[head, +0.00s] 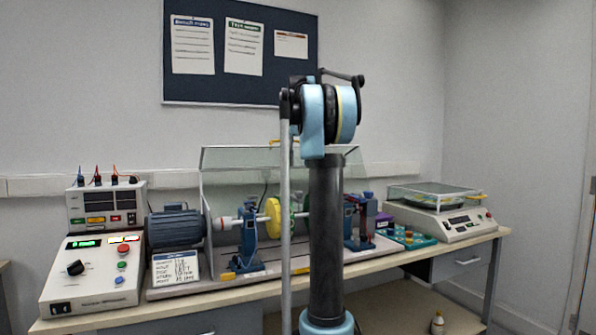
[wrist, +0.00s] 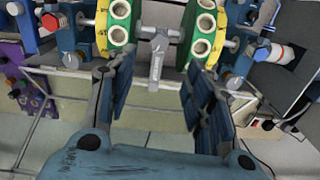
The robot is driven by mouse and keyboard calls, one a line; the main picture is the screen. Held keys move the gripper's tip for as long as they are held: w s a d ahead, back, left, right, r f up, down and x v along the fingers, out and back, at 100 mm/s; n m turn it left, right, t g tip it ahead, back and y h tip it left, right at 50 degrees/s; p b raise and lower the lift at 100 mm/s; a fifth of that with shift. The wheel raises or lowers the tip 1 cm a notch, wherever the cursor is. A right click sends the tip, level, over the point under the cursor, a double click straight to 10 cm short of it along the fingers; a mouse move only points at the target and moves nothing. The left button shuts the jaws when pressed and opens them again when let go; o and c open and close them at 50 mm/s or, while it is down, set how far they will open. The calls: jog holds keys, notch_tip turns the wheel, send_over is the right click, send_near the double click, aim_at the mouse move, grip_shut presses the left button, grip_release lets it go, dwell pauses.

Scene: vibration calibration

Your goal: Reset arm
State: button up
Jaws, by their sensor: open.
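In the wrist view my gripper (wrist: 158,85) is open, its two blue-padded fingers apart with nothing between them. Just past the fingertips are two green and yellow discs (wrist: 118,25) on a shaft with a grey T-shaped piece (wrist: 157,50) between them. I cannot tell whether the fingers touch anything. In the head view my arm stands upright in the middle, and my gripper is hidden behind it. The shaft rig shows behind the arm, with a yellow disc (head: 273,217) and blue bearing stands (head: 247,240).
A wooden bench (head: 250,290) carries a control box (head: 92,275), a meter unit (head: 105,204), a grey motor (head: 175,228) and a label card (head: 176,268). A raised clear cover (head: 235,158) stands behind the rig. A balance (head: 440,222) and teal tray (head: 408,238) are at right.

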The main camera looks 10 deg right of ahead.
jog(key=shift+s+r, duration=0.1)
dwell(0.3)
jog(key=s+a+f+t, duration=0.1)
jog(key=s+a+f, duration=0.2)
jog(key=s+f, duration=0.7)
jog(key=s+a+f, duration=0.3)
jog(key=s+f, duration=0.5)
jog(key=s, duration=0.3)
jog(key=s+a+f, duration=0.1)
jog(key=s+f, duration=0.8)
jog(key=f, duration=0.3)
jog(key=s+a+f+m+t, duration=0.1)
jog(key=s+f, duration=0.8)
jog(key=f, duration=0.4)
jog(key=shift+f, duration=0.2)
jog(key=shift+w+f, duration=0.2)
jog(key=shift+w, duration=0.25)
